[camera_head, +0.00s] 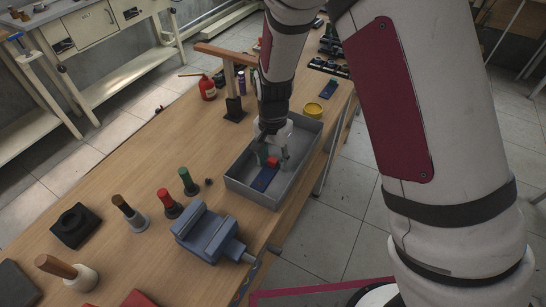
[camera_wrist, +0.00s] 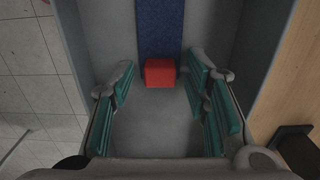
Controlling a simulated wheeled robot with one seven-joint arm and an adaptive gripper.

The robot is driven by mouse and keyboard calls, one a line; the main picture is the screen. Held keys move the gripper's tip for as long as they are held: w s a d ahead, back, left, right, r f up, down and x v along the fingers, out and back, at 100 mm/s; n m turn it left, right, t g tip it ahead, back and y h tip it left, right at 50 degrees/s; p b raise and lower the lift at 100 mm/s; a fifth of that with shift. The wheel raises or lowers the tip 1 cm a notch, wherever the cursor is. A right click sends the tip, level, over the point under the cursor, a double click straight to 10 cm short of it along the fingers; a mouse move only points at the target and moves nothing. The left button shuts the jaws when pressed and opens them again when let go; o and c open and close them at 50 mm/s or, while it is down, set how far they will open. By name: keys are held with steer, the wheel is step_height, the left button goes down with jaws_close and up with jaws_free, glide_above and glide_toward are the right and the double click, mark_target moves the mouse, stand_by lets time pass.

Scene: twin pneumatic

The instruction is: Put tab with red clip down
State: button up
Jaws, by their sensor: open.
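The tab is a flat blue strip (camera_head: 265,178) with a red clip (camera_head: 273,162) at one end. It lies on the floor of the grey tray (camera_head: 250,192). In the wrist view the blue strip (camera_wrist: 159,28) runs away from me and the red clip (camera_wrist: 160,73) is at its near end. My gripper (camera_head: 273,158) reaches down into the tray over the clip end. In the wrist view its green-padded fingers (camera_wrist: 166,102) stand wide apart, with the clip just beyond and between them, not gripped.
A blue vise (camera_head: 205,235) stands beside the tray. Several colour-handled tools, including a red one (camera_head: 168,203) and a green one (camera_head: 187,181), stand left of it. Tray walls surround my gripper.

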step_height(320, 180, up, 12)
steer(key=shift+r, duration=0.2)
stand_by(0.4)
steer(key=s+d+r+n+t, duration=0.1)
steer(key=s+d+r+n, duration=0.1)
steer(key=s+d+r, duration=0.5)
steer(key=s+d+r+n+t, duration=0.25)
steer(key=s+d+r, duration=0.25)
steer(key=s+r, duration=0.45)
steer(key=s+d+n, duration=0.2)
steer(key=s+d, duration=0.1)
steer(key=s, duration=0.4)
steer(key=shift+s+r+t, duration=0.15)
steer(key=shift+r+t, duration=0.2)
